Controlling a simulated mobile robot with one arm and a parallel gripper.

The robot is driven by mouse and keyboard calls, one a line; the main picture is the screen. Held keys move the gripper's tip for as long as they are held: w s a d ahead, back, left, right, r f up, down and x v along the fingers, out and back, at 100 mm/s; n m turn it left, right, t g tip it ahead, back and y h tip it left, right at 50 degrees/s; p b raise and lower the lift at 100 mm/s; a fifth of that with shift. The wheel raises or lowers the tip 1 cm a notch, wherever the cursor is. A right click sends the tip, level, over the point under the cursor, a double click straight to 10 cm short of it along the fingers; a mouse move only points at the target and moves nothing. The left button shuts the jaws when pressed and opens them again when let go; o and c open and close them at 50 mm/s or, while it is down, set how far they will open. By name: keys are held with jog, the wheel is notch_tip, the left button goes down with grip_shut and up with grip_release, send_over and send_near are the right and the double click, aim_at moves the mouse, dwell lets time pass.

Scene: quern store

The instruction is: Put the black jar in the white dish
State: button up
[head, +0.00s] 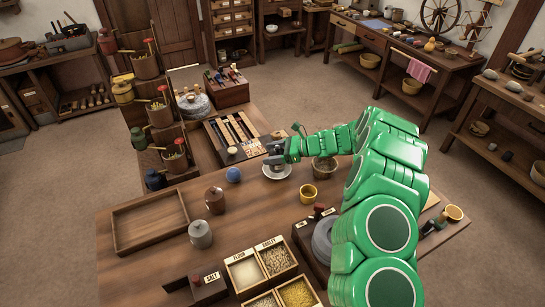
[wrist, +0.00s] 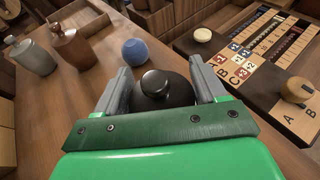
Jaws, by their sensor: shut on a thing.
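The black jar (wrist: 170,92), with a rounded knob on its lid, is between the two grey fingers of my gripper (wrist: 161,80) in the wrist view. My gripper (head: 279,158) is shut on it. In the head view the white dish (head: 267,175) lies on the wooden table directly below my gripper. The gripper hides most of the jar there, and I cannot tell whether the jar touches the dish. The dish is hidden in the wrist view.
A brown jar (head: 215,201) and a grey jar (head: 200,234) stand further left. A game board (head: 234,139) lies behind.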

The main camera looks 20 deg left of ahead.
jog(key=shift+f, duration=0.8)
jog(key=shift+f, duration=0.1)
jog(key=o, duration=1.3)
jog(key=v, duration=1.2)
jog(key=shift+s+r, duration=0.1)
jog(key=shift+r, duration=0.1)
